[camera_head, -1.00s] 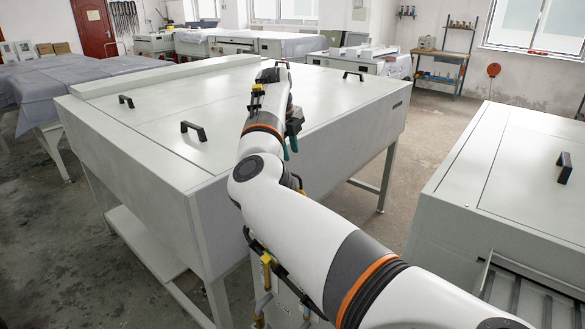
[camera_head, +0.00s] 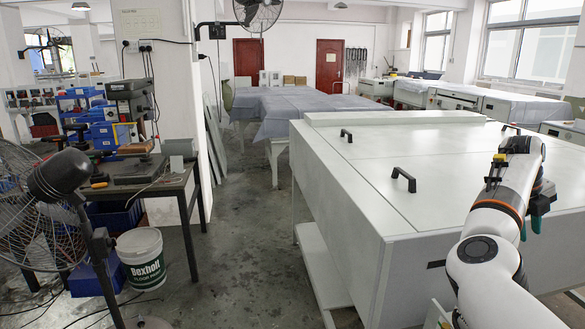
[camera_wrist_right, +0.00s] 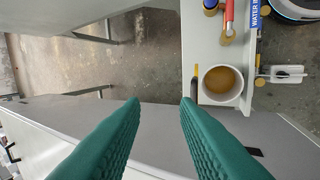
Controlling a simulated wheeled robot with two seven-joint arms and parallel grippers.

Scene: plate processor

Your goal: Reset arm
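My right arm comes in at the lower right of the head view. Its gripper (camera_head: 530,222) shows only in part beside the white plate processor (camera_head: 365,240), with green fingertips pointing down. In the right wrist view the two green fingers of the right gripper (camera_wrist_right: 160,105) are spread well apart, with nothing between them. Beneath them lie a grey surface and the floor. My left gripper and left arm are not in the head view.
Black handles (camera_head: 404,180) stand up from the processor's lid. A workbench with blue machines (camera_head: 95,125), a fan (camera_head: 60,180) and a white bucket (camera_head: 141,258) are at the left. In the right wrist view a cup (camera_wrist_right: 221,84) stands on a white shelf. Floor is open between bench and processor.

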